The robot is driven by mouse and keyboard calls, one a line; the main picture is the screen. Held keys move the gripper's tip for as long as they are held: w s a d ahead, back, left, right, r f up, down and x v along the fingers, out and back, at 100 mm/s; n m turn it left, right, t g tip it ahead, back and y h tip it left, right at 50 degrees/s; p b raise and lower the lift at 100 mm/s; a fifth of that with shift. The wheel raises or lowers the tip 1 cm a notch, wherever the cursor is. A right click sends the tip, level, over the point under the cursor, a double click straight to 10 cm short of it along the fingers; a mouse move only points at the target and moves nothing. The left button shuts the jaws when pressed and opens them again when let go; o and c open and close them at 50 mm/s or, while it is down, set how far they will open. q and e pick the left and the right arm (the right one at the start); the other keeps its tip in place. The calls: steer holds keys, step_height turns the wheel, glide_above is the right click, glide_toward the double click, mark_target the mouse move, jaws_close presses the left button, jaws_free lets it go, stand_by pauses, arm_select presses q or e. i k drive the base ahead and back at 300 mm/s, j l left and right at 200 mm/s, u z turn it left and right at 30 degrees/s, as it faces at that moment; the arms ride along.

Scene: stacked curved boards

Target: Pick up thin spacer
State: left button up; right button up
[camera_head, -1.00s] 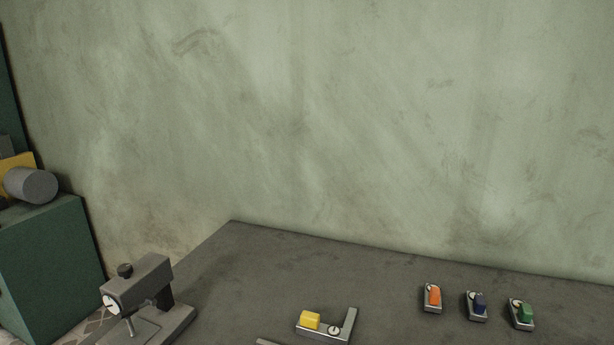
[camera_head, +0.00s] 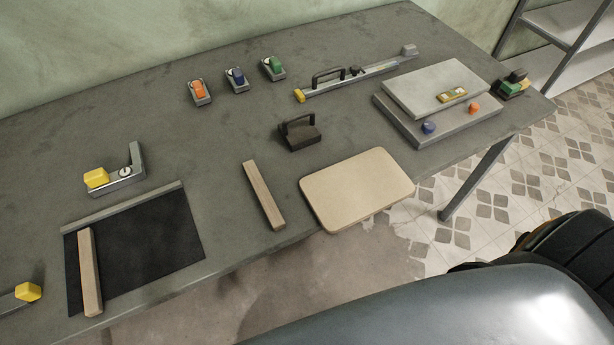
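Two narrow wooden bars could be the thin spacer; I cannot tell which one it is. One bar (camera_head: 89,272) lies on a black mat (camera_head: 150,250) at the left front of the grey table. The other bar (camera_head: 264,195) lies flat on the bare table near the front edge, left of a tan rounded board (camera_head: 357,188).
The table (camera_head: 225,140) holds a yellow-ended metal square (camera_head: 118,178), a black-handled block (camera_head: 299,132), a long handled bar (camera_head: 352,76) and stacked grey plates (camera_head: 435,90). Orange, blue and green small devices (camera_head: 237,80) stand at the back. A shelf (camera_head: 570,25) stands at right.

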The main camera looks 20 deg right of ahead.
mark_target(271, 212)
steer(key=z, duration=0.3)
steer(key=k+l+u, duration=0.2)
steer(key=l+u, duration=0.3)
steer(key=k+l+u, duration=0.25)
steer(key=u, duration=0.2)
